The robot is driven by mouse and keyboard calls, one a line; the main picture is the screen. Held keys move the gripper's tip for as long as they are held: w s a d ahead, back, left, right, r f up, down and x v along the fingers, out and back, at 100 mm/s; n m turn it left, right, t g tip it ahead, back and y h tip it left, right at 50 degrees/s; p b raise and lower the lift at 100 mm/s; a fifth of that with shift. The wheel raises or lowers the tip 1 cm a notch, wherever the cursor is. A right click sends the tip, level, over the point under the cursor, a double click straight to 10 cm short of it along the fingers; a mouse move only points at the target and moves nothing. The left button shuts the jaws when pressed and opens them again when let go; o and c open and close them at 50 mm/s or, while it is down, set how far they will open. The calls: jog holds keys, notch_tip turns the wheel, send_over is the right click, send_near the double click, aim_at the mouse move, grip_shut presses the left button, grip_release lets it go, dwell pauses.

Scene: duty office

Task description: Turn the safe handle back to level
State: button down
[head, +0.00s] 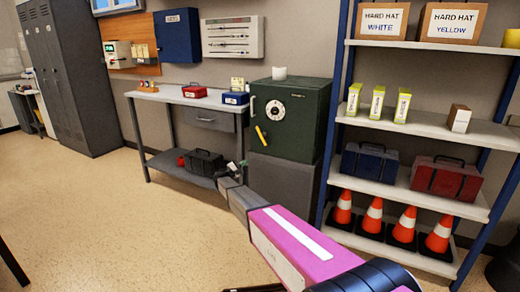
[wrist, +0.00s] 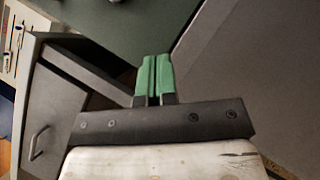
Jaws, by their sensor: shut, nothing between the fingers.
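The dark green safe (head: 312,118) stands on a grey base cabinet against the wall in the head view. Its yellow handle (head: 260,134) is tilted steeply, from upper left to lower right. A round white dial (head: 275,110) sits above and right of the handle. My gripper (head: 240,165) is below and left of the handle, apart from it, near the lower front of the safe. In the wrist view my gripper's green fingers (wrist: 153,70) are together and empty, with a green safe surface (wrist: 115,25) beyond. The handle does not show in the wrist view.
A grey workbench (head: 180,97) with a drawer (head: 213,119) stands left of the safe. The drawer pull (wrist: 38,142) shows in the wrist view. A shelf rack (head: 430,125) stands to the right, with traffic cones (head: 405,226) low down. Open floor lies at left.

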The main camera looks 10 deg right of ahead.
jog(key=shift+w+a+r, duration=0.1)
jog(key=shift+w+a, duration=0.25)
jog(key=shift+s+r+x, duration=0.3)
jog(key=shift+s+x, duration=0.1)
jog(key=shift+x, duration=1.75)
jog(key=shift+s+r+x, duration=0.35)
jog(key=shift+x, duration=1.75)
jog(key=shift+s+r+x, duration=0.3)
jog(key=shift+s+x, duration=0.1)
jog(key=shift+x, duration=1.75)
